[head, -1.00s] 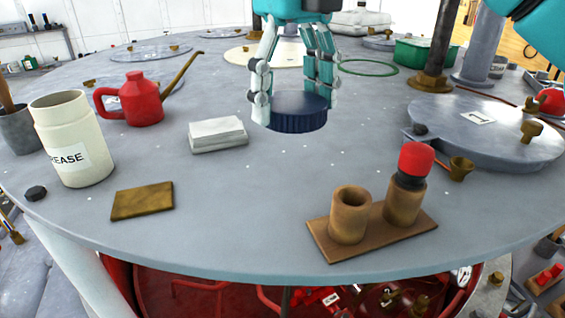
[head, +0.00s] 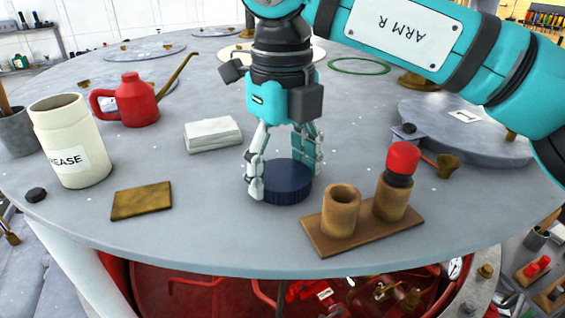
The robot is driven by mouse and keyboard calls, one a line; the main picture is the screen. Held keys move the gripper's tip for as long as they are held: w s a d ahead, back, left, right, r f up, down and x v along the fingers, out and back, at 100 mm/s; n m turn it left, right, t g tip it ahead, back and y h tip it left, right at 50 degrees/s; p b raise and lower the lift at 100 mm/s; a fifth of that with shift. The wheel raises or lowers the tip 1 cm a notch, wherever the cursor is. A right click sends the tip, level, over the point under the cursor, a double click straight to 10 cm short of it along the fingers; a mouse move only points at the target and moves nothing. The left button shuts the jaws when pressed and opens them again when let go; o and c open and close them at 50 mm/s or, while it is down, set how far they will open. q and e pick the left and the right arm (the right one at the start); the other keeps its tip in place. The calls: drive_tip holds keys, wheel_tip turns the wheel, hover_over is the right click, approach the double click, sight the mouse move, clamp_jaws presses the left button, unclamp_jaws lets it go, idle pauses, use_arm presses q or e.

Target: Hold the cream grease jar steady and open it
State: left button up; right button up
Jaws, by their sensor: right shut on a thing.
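The cream grease jar (head: 88,150) stands upright at the left of the round grey deck, its label facing me. No lid sits on its wide top, and no gripper touches it. My right gripper (head: 285,176) points down at the middle of the deck, well to the right of the jar. Its fingers are shut around a dark blue ridged lid (head: 288,184), which lies flat at or very close to the deck surface; I cannot tell if it touches. My left gripper is not in view.
A wooden stand (head: 348,233) with two cups, one holding a red-topped item (head: 402,160), is just right of the lid. A brass plate (head: 142,201), white folded cloth (head: 212,135) and red oil can (head: 137,100) lie to the left. Deck between plate and lid is clear.

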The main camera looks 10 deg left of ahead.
drive_tip(key=o, duration=0.8)
drive_tip(key=shift+f, duration=0.2)
drive_tip(key=o, duration=0.5)
drive_tip(key=shift+w, duration=0.1)
drive_tip(key=shift+r, duration=0.1)
